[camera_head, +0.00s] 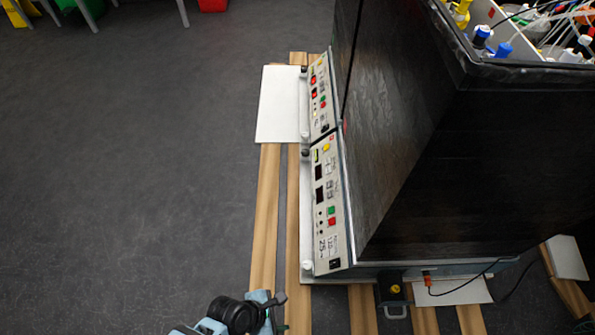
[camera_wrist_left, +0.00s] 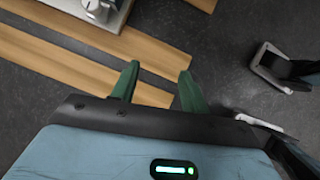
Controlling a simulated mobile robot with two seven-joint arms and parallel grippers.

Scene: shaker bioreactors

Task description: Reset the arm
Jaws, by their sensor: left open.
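My left arm comes in at the bottom edge of the head view, with the left gripper (camera_head: 268,312) low over the wooden slats beside the shaker's front corner. In the left wrist view the two green fingers of the left gripper (camera_wrist_left: 157,82) stand apart with nothing between them. Floor and slats show past them. My right gripper is in neither view.
A large dark shaker bioreactor (camera_head: 440,150) with control panels (camera_head: 325,195) fills the right. Wooden slats (camera_head: 266,210) run under it; a white board (camera_head: 278,105) lies beside it. An orange-plugged cable (camera_head: 428,281) is at its near side. Open grey floor (camera_head: 120,180) lies left.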

